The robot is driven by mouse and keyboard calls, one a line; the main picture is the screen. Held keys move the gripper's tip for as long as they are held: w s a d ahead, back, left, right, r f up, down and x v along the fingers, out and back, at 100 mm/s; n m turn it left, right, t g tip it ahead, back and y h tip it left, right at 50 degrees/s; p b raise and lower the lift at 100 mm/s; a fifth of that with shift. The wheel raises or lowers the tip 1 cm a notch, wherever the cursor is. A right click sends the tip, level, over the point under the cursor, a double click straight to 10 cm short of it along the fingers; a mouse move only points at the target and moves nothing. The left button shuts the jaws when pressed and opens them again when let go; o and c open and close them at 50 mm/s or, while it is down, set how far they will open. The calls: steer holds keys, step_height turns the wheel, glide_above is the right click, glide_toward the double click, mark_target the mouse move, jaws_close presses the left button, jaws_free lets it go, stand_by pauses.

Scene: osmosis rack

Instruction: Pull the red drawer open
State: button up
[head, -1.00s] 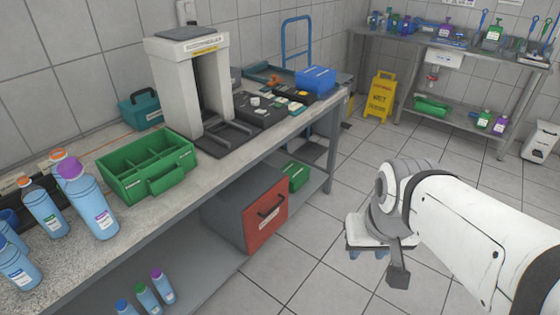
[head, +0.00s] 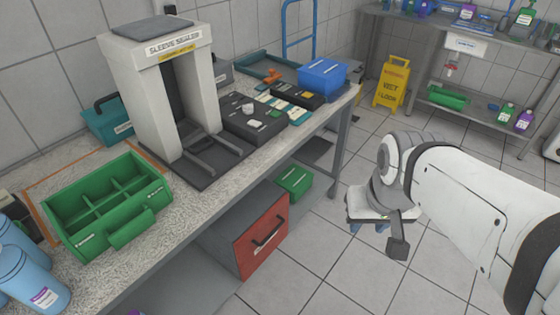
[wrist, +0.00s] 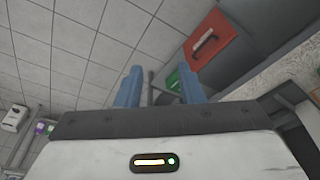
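The red drawer (head: 257,251) is the front of a grey box under the workbench, left of my arm in the head view. A dark bar handle (head: 267,233) and a pale label are on its face. I see no clear gap between the red front and the box. In the wrist view the red drawer (wrist: 222,42) is at the upper right, with its handle (wrist: 204,40) beyond the fingers. My gripper (head: 369,228) hangs over the floor to the right of the drawer, apart from it. Its blue fingers are spread and empty in the wrist view (wrist: 160,88).
The workbench (head: 190,222) runs above the drawer, with a sleeve sealer (head: 160,90) and green caddy (head: 62,215) on top. A green bin (head: 295,184) sits beside the drawer. Floor between drawer and gripper is clear. A yellow wet-floor sign (head: 391,83) stands farther back.

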mark_target(272, 232)
steer(key=shift+s+a, duration=0.1)
steer(key=shift+a, duration=0.1)
steer(key=w+f+m+t+b, duration=0.1)
steer(key=w+f+t+b, duration=0.2)
steer(key=w+f+b, duration=0.55)
steer(key=w+f+m+t+b, duration=0.15)
steer(key=w+f, duration=0.45)
steer(key=w, duration=0.8)
steer(key=w+a+f+t+y+b, duration=0.35)
steer(key=w+f+b, duration=0.35)
steer(key=w+f, duration=0.6)
steer(key=w+a+f+m+t+y+b, duration=0.1)
steer(key=a+f+y+b, duration=0.25)
steer(key=f, duration=0.55)
steer(key=w+a+f+m+t+y+b, duration=0.15)
steer(key=a+f+b, duration=0.25)
steer(key=f, duration=0.5)
steer(key=s+a+f+m+g+y+b, duration=0.1)
steer(key=s+a+f+y+b, duration=0.2)
steer(key=f, duration=0.4)
steer(key=s+a+f+m+y+b, duration=0.1)
steer(key=s+f+y+b, duration=0.3)
steer(key=f, duration=0.3)
steer(key=shift+y, duration=0.45)
steer(key=x, duration=0.3)
steer(key=b+x, duration=0.1)
steer(key=x, duration=0.3)
steer(key=shift+w+d+r, duration=0.1)
steer(key=shift+r, duration=0.15)
